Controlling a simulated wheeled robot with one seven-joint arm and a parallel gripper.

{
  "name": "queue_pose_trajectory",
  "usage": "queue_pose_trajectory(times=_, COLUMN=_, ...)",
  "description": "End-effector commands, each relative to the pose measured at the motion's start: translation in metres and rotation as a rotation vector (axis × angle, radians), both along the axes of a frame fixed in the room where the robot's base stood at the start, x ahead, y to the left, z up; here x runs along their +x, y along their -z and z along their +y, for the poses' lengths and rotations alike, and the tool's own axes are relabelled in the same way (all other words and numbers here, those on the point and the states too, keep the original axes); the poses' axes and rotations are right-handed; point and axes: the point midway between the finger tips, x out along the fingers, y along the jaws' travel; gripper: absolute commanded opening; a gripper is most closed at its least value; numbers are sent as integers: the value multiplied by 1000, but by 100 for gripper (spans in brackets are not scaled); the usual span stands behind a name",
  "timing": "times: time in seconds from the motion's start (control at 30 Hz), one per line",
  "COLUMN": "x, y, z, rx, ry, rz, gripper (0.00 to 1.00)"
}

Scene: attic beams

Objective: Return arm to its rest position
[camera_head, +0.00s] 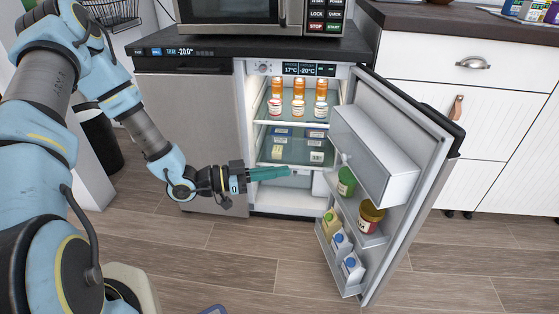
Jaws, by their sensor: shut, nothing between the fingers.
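My gripper (268,173) is at the end of my light-blue arm, which comes in from the left and bends down to the middle of the view. Its teal fingers are together with nothing between them. The fingertips point right and sit in front of the lower part of the open fridge (300,211). They hide part of the area under the lower shelf. I cannot tell whether the tips are inside the opening or just before it.
The fridge door (428,185) stands open to the right, its bins holding jars and cartons. Orange pill bottles (298,107) and small boxes stand on the shelves. A microwave (240,14) sits above. White drawers (455,60) are at right. The wooden floor (240,262) in front is mostly clear.

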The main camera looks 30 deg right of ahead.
Motion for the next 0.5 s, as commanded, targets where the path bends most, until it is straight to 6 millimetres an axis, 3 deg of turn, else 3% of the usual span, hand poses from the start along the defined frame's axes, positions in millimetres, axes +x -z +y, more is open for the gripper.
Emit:
queue_pose_trajectory(times=0.27, x=5, y=1, z=3, rx=23, ry=-12, rz=-10, gripper=0)
queue_pose_trajectory(times=0.37, x=25, y=7, z=8, rx=121, ry=-65, rz=-44, gripper=0)
queue_pose_trajectory(times=0.5, x=80, y=19, z=37, rx=389, ry=-233, rz=-112, gripper=0)
